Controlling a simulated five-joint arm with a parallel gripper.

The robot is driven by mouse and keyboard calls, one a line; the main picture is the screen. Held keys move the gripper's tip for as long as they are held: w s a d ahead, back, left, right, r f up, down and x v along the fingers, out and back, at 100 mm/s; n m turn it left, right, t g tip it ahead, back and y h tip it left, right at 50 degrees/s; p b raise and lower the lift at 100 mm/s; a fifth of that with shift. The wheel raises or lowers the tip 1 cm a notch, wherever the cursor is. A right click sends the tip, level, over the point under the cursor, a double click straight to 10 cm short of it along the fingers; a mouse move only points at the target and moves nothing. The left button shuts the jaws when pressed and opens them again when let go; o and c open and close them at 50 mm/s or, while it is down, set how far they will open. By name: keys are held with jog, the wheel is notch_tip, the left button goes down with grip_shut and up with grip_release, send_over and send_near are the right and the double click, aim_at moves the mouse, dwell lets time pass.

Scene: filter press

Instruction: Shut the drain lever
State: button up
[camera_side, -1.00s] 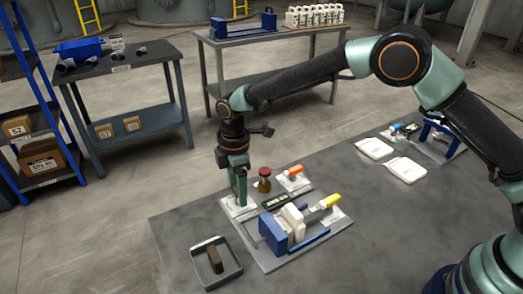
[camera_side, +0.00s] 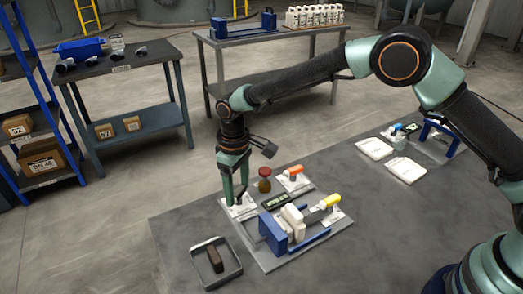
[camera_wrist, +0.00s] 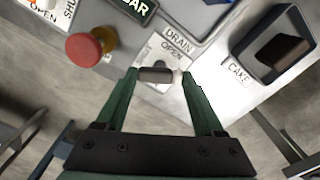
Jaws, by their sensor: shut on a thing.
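The drain lever (camera_wrist: 157,75) shows in the wrist view as a short dark bar with a pale right end. In the side view my gripper (camera_side: 235,201) points down at the drain plate (camera_side: 246,208) at the left corner of the press base. There the fingers hide most of the lever, and its exact angle is hard to tell.
A red-capped knob (camera_side: 265,173) stands close right of my gripper. The blue-and-white press (camera_side: 272,232) with a yellow handle (camera_side: 330,201) is in front. A grey tray (camera_side: 208,278) holds a dark block.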

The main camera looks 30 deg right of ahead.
aim_at(238, 192)
jog(key=m, duration=0.6)
jog(key=shift+r, duration=0.1)
dwell(0.5)
jog(key=o, duration=1.4)
jog(key=shift+r, duration=0.1)
notch_tip(238, 192, up, 12)
jog(key=shift+f, duration=0.1)
